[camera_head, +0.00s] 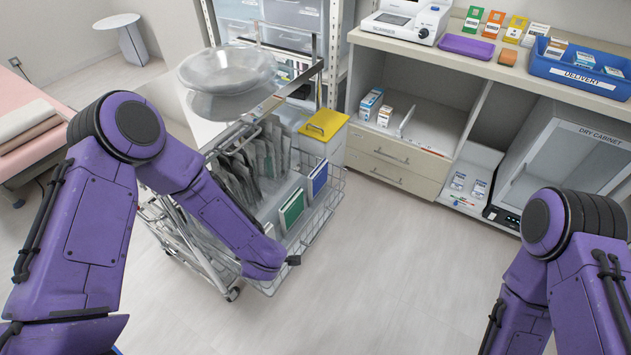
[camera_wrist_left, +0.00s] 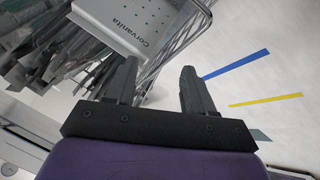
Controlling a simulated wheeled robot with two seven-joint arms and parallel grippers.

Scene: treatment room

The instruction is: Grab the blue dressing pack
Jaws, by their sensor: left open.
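A blue dressing pack (camera_head: 317,180) stands upright in the front wire basket of a metal cart (camera_head: 333,207), at its right end. A green pack (camera_head: 291,210) stands to its left in the same basket. My left arm reaches across the cart's front left side in the head view, and its hand is mostly hidden there. In the left wrist view my left gripper (camera_wrist_left: 158,82) is open and empty, beside the cart's wire side. The blue pack cannot be made out in that view. My right arm shows at the lower right of the head view, but its gripper is not seen.
Grey pouches (camera_head: 250,160) fill the cart's middle, with a clear bowl (camera_head: 228,70) on its upper tray. A yellow-lidded bin (camera_head: 325,124) stands behind the basket. A shelf unit (camera_head: 400,181) is at the back right. The floor (camera_head: 390,270) right of the cart is clear.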

